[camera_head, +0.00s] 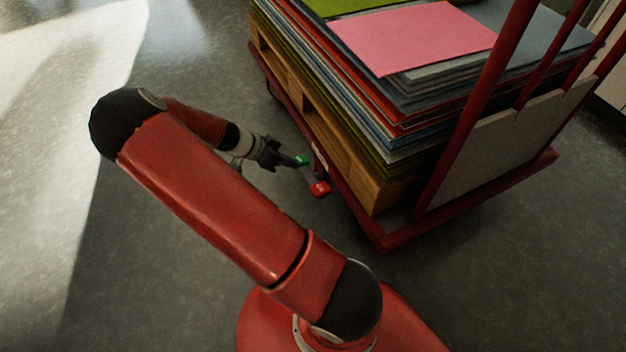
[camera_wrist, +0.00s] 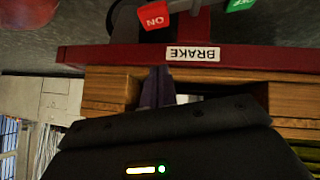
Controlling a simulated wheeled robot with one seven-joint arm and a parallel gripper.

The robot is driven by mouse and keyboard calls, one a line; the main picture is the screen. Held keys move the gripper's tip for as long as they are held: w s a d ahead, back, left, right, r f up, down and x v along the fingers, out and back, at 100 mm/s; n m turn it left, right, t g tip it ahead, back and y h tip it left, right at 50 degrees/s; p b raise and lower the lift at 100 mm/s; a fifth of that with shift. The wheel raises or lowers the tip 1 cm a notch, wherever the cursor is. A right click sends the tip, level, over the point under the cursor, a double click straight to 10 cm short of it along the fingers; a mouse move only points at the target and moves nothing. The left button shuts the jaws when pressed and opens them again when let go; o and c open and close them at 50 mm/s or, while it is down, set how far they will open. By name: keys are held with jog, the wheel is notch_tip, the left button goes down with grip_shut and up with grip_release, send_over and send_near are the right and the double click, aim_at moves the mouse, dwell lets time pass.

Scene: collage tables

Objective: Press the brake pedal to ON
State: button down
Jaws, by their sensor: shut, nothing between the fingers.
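The brake has a red ON pedal (camera_head: 320,188) and a green pedal (camera_head: 302,160) at the near lower side of the cart. In the wrist view, which looks upside down, the red ON pedal (camera_wrist: 154,16) is at the top centre and the green pedal (camera_wrist: 240,4) is cut off at the top edge. A white BRAKE label (camera_wrist: 193,54) is on the cart's red rail. My gripper (camera_head: 291,162) is shut and empty, its tip beside the green pedal in the head view.
The red cart (camera_head: 385,239) carries a wooden pallet (camera_head: 345,165) with stacked coloured sheets, a pink sheet (camera_head: 412,38) on top. Red upright bars (camera_head: 478,95) rise at its right end. The grey floor left of the cart is clear.

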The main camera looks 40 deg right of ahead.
send_over(317, 192)
jog(key=w+d, duration=0.1)
jog(key=w, duration=0.2)
notch_tip(317, 192, down, 7)
jog(key=shift+s+r+b, duration=0.1)
jog(key=shift+s+b, duration=0.05)
jog(key=shift+b, duration=0.15)
jog(key=f, duration=0.2)
jog(key=shift+s+a+f, duration=0.1)
jog(key=shift+s+f, duration=0.15)
jog(key=shift+f, duration=0.05)
jog(key=shift+s+f, duration=0.15)
jog(key=shift+f, duration=0.55)
jog(key=b, duration=0.1)
jog(key=f+t+b, duration=0.1)
jog(key=shift+s+a+f+b, duration=0.15)
jog(key=shift+s+a+b, duration=0.05)
jog(key=shift+s+b, duration=0.2)
jog(key=b, duration=0.1)
jog(key=s+f+m+t+b, duration=0.1)
jog(key=b, duration=0.1)
jog(key=shift+a+f, duration=0.1)
jog(key=shift+f, duration=0.15)
jog(key=shift+s+a+f+b, duration=0.1)
jog(key=shift+s+f+b, duration=0.3)
jog(key=shift+f+b, duration=0.65)
jog(key=shift+s+r+b, duration=0.1)
jog(key=shift+b, duration=0.25)
